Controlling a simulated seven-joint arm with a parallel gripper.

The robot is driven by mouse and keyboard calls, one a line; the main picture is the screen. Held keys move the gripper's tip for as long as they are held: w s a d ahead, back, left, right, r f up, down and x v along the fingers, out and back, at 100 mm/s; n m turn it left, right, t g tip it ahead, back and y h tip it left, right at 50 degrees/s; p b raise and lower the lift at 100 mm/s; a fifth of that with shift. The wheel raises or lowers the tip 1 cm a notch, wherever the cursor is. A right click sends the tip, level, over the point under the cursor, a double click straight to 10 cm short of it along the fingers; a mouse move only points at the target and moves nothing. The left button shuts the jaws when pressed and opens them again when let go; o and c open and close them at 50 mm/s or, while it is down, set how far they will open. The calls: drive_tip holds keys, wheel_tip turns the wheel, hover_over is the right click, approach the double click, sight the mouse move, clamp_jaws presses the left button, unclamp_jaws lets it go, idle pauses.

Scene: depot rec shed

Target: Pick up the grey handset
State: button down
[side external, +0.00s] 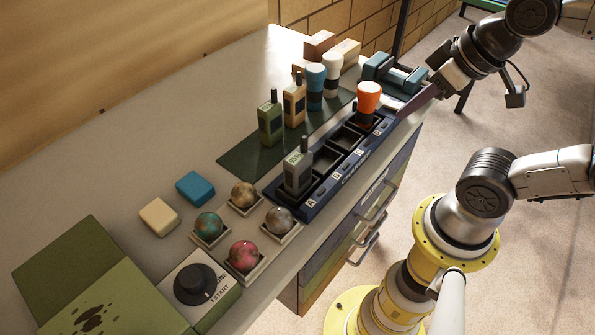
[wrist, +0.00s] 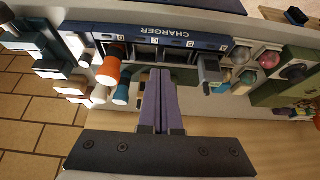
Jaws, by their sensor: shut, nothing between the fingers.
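The grey handset (side external: 297,175) stands upright in the near-end slot, marked A, of the dark blue charger (side external: 284,200). In the wrist view the grey handset (wrist: 211,72) is right of my fingers, and the charger (wrist: 165,34) runs across the top. My gripper (side external: 402,113) is at the charger's far end, apart from the handset. In the wrist view my gripper's purple fingers (wrist: 160,74) are shut together with nothing between them.
An orange-topped torch (side external: 368,98) stands in a far slot. A green handset (side external: 270,121), a tan handset (side external: 294,106), a blue torch (side external: 315,85) and a white torch (side external: 333,75) stand behind the charger. Several balls in trays and a dial box (side external: 200,288) are nearer. Middle slots are empty.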

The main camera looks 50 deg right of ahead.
drive_tip(key=c, duration=1.5)
unclamp_jaws()
drive_tip(key=shift+c, duration=0.2)
drive_tip(key=o, duration=1.2)
drive_tip(key=w+a+r+n+g, duration=0.2)
drive_tip(key=w+r+n, duration=0.2)
drive_tip(key=n, duration=0.5)
drive_tip(key=n+g, duration=0.4)
drive_tip(key=n, duration=0.5)
hover_over(298, 156)
wheel_tip(298, 156, down, 4)
wheel_tip(298, 156, down, 8)
drive_tip(key=shift+r, duration=0.15)
drive_tip(key=shift+d+f, duration=0.1)
drive_tip(key=shift+f, duration=2.8)
